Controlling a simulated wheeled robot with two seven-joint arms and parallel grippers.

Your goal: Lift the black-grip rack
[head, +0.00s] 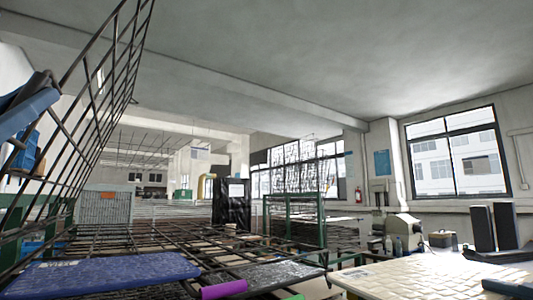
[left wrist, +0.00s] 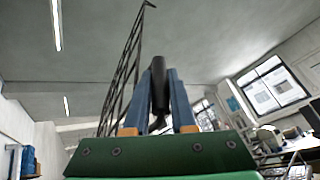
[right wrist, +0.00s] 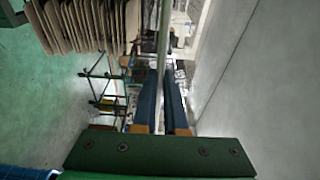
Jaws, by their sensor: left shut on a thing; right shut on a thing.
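The black-grip rack (head: 112,62) is a dark wire grid standing steeply tilted at the upper left of the head view. Its grid also shows in the left wrist view (left wrist: 126,70). My left gripper (head: 30,104) has its blue fingers closed around the black grip (left wrist: 158,80) at the rack's edge.
Flat wire grids (head: 130,238) spread across the lower left, with a blue panel (head: 105,273) and a purple tube (head: 223,290) in front. A pale-topped table (head: 430,275) stands at right. Brown panels (right wrist: 90,22) stand in a row in the right wrist view. Space overhead looks free.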

